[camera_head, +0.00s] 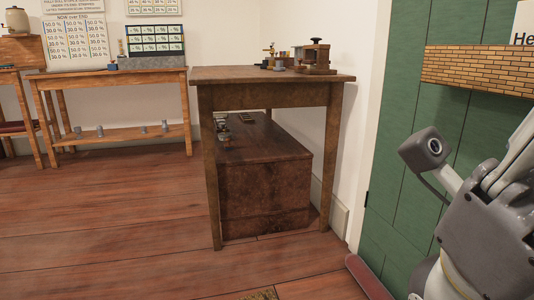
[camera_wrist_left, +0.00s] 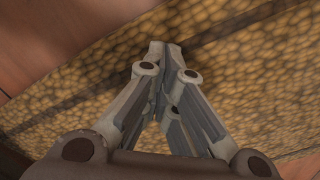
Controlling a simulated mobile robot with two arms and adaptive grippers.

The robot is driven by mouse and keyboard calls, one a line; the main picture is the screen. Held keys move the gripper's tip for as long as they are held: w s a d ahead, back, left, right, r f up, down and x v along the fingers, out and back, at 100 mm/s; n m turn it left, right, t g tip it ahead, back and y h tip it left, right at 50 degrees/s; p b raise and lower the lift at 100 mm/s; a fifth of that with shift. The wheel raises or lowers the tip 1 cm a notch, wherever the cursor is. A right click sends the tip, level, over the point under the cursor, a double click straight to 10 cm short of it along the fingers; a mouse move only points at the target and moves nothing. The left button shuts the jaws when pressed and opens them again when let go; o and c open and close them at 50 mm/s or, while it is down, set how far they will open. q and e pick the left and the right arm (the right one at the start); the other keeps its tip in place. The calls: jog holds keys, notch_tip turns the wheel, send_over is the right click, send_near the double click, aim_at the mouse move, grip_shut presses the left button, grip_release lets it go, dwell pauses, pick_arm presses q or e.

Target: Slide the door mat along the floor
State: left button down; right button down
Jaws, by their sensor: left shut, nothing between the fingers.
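The door mat (camera_wrist_left: 255,65) is a yellow-brown pebbled mat that spans most of the left wrist view. A small corner of the mat (camera_head: 262,294) shows at the bottom edge of the head view, on the floor. My left gripper (camera_wrist_left: 167,48) is over the mat, with its fingers shut and nothing between them. I cannot tell whether the fingertips touch the mat. The left gripper is out of the head view. A grey part of my own arm shows at the right of the head view, but no right gripper fingers are visible.
The wooden floor (camera_head: 110,230) is open at the left. A brown table (camera_head: 270,75) stands ahead, with a dark chest (camera_head: 265,190) under it. A green door (camera_head: 395,200) is at the right, with a red bar (camera_head: 368,278) low beside it. A bench (camera_head: 110,75) stands farther back.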

pick_arm(q)
jog(key=shift+w+d, duration=0.25)
jog(key=shift+d, duration=1.55)
jog(key=shift+w+d, duration=0.2)
jog(key=shift+d, duration=1.55)
jog(key=shift+w+d+b, duration=0.2)
jog(key=shift+d+b, duration=0.25)
jog(key=shift+d, duration=1.05)
jog(key=shift+w+d+b, duration=0.2)
jog(key=shift+d+b, duration=0.25)
jog(key=shift+d, duration=1.05)
